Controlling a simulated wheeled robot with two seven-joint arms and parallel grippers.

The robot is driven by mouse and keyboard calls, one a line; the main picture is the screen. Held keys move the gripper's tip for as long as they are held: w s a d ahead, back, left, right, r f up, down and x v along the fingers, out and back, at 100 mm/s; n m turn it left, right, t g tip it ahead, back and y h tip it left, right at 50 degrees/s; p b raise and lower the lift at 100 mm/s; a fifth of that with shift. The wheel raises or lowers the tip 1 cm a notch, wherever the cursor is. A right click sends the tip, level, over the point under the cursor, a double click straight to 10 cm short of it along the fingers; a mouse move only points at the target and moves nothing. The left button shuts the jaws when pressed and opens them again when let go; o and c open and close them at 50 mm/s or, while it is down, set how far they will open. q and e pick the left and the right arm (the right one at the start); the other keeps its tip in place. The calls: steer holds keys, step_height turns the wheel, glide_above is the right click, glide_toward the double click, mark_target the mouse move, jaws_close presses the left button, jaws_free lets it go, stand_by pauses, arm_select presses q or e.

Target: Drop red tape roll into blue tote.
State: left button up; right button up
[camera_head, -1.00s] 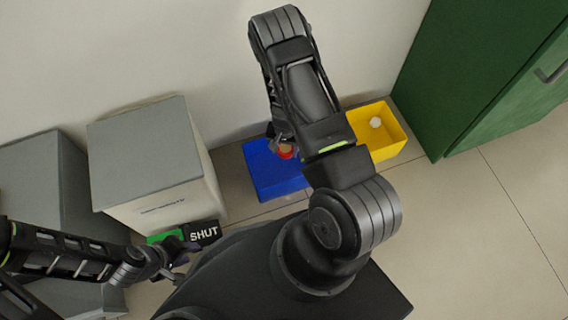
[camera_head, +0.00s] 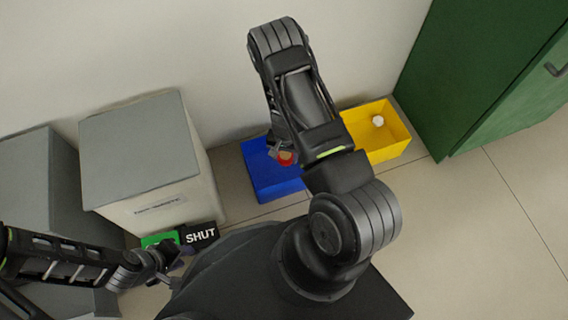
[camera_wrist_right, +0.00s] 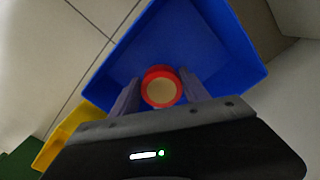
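The red tape roll (camera_wrist_right: 162,88), a red ring with a tan centre, sits between the two fingers of my right gripper (camera_wrist_right: 158,90) in the right wrist view. The fingers appear closed against its sides. In the head view the roll (camera_head: 286,158) shows at the tip of my right gripper (camera_head: 280,153), over the blue tote (camera_head: 275,186). In the right wrist view the tote (camera_wrist_right: 215,45) lies behind the roll, its floor clear around it. My left gripper (camera_head: 165,270) is at the lower left; its fingers are too small to read.
A yellow tote (camera_head: 378,143) with a small white object (camera_head: 378,121) stands right of the blue one. A green cabinet (camera_head: 480,70) is at the right. Grey-topped boxes (camera_head: 140,150) stand at the left. A green and black panel reading SHUT (camera_head: 201,236) is near my left gripper.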

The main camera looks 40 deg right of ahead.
steer(key=o, duration=0.5)
steer(key=shift+r, duration=0.15)
step_height(320, 180, up, 8)
steer(key=p, duration=0.3)
steer(key=shift+f, duration=0.2)
stand_by(0.6)
